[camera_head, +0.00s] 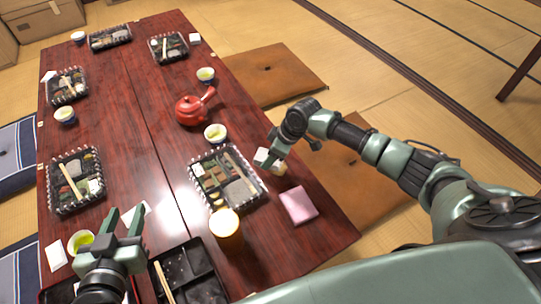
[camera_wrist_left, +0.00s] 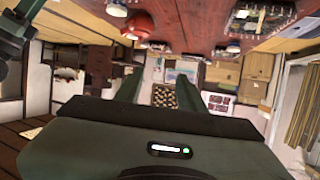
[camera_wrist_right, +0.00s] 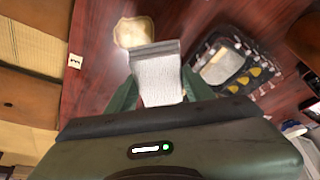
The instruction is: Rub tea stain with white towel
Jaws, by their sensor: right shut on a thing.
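My right gripper (camera_head: 270,159) is shut on a white towel (camera_wrist_right: 157,80) near the right edge of the dark red table (camera_head: 330,232). The folded towel sticks out between the fingers in the right wrist view, and a small part of it (camera_head: 262,155) shows in the head view. A pale tan tea stain (camera_wrist_right: 134,31) lies on the table just beyond the towel's edge. In the head view the stain (camera_head: 279,169) is partly hidden by the gripper. I cannot tell whether the towel touches it. My left gripper (camera_head: 124,222) is open and empty above the near left of the table.
A red teapot (camera_head: 188,110) and a tea cup (camera_head: 215,133) stand farther back. Brown cushions (camera_head: 270,75) lie on the tatami to the right.

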